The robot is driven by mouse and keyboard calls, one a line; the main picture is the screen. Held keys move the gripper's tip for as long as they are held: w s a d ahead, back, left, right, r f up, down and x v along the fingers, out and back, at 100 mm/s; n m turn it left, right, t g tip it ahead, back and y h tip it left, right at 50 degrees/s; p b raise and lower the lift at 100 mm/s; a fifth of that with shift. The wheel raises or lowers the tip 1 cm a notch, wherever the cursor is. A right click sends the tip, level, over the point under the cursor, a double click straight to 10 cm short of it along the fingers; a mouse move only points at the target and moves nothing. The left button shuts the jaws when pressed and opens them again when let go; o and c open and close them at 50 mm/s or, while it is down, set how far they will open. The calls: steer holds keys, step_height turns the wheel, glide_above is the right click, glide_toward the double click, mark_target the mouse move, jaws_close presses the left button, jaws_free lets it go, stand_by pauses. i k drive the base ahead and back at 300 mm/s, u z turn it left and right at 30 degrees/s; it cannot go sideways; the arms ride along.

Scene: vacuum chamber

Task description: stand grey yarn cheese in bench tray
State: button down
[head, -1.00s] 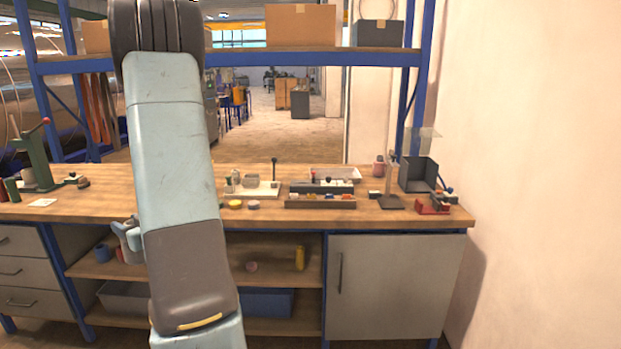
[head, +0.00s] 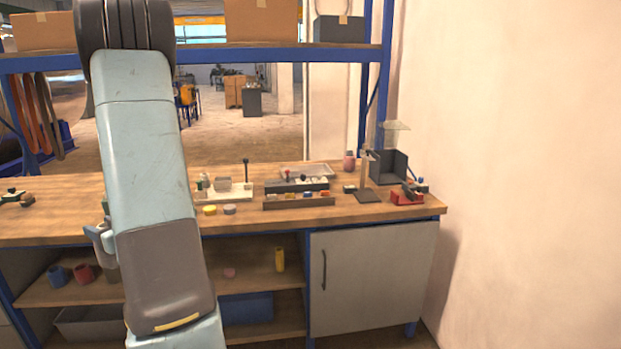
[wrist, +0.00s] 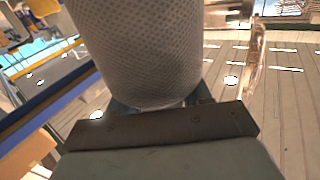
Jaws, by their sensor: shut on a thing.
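The grey yarn cheese (wrist: 150,45) is a pale grey cylinder with a fine mesh-like surface, large in the wrist view. My gripper (wrist: 160,112) is shut on it near its lower end; the upper end runs out of the picture. In the head view my arm hides the yarn cheese, and only a pale bit of what looks like my gripper shows left of the arm. A shallow pale tray (head: 318,170) lies at the back of the bench, partly behind a dark box of small parts. I cannot tell for sure that it is the bench tray.
The wooden bench (head: 235,222) carries a long dark rack (head: 300,202), a stand (head: 367,180), a grey open box (head: 388,167) and a red device (head: 407,196). A blue shelf beam (head: 250,54) crosses above. A wall closes the right side. The bench's front strip is mostly clear.

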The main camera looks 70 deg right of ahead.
mark_target(306, 173)
steer(key=u, duration=2)
steer(key=i, duration=0.1)
steer(key=z, duration=2.95)
